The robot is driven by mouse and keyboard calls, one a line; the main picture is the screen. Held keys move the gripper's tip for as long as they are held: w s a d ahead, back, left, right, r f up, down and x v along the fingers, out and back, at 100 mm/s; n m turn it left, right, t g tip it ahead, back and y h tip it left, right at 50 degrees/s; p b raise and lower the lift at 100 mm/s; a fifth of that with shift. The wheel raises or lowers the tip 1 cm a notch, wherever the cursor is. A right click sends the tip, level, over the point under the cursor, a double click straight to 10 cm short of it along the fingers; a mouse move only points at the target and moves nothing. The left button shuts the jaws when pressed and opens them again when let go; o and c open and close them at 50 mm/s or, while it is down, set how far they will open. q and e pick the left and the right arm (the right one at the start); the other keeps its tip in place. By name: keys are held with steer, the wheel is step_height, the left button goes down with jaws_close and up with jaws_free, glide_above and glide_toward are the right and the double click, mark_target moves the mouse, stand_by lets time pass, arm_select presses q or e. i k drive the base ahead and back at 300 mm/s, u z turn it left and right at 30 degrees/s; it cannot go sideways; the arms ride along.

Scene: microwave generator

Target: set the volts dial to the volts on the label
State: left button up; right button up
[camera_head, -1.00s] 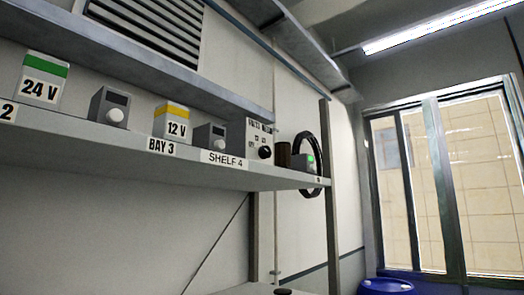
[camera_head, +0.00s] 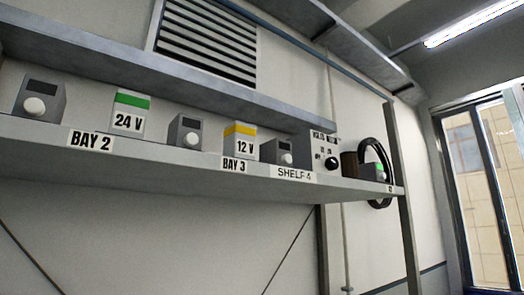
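The generator box with a dark dial (camera_head: 331,163) stands on the shelf right of centre. Small print above the dial seems to read volts, but its settings are too small to read. A white label block with a green top (camera_head: 129,113) reads 24 V and stands above the BAY 2 plate (camera_head: 90,141). A white label block with a yellow top (camera_head: 240,143) reads 12 V and stands above the BAY 3 plate (camera_head: 234,164). Neither of my grippers shows in the head view.
Grey boxes with white knobs stand at the far left (camera_head: 39,101), between the labels (camera_head: 187,131) and right of 12 V (camera_head: 279,153). A SHELF 4 plate (camera_head: 294,174) is on the edge.

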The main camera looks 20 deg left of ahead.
mark_target(332, 163)
steer(key=z, duration=0.05)
steer(key=k, duration=0.65)
steer(key=z, duration=0.85)
steer(key=i, duration=1.55)
steer(key=u, duration=0.9)
